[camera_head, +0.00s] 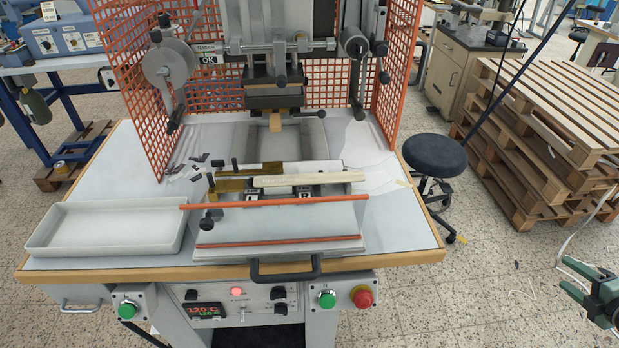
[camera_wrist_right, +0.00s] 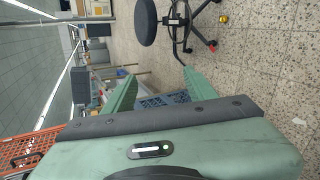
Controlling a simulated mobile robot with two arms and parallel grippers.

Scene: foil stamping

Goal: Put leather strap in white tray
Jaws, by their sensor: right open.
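A pale cream strip (camera_head: 309,180), which looks like the leather strap, lies lengthwise across the bed of the stamping press, next to brass-coloured blocks. The white tray (camera_head: 105,232) stands at the left of the press table and looks empty. My right gripper (camera_head: 573,275) is at the far right edge of the head view, out beyond the table and well apart from the strap. In the right wrist view its green fingers (camera_wrist_right: 160,88) are spread with nothing between them. My left gripper is not in view.
The press head (camera_head: 275,90) hangs over the back of the bed, with orange mesh guards (camera_head: 400,70) on both sides. A bar handle (camera_head: 285,270) and buttons are at the table front. A black stool (camera_head: 435,153) and wooden pallets (camera_head: 545,120) stand at the right.

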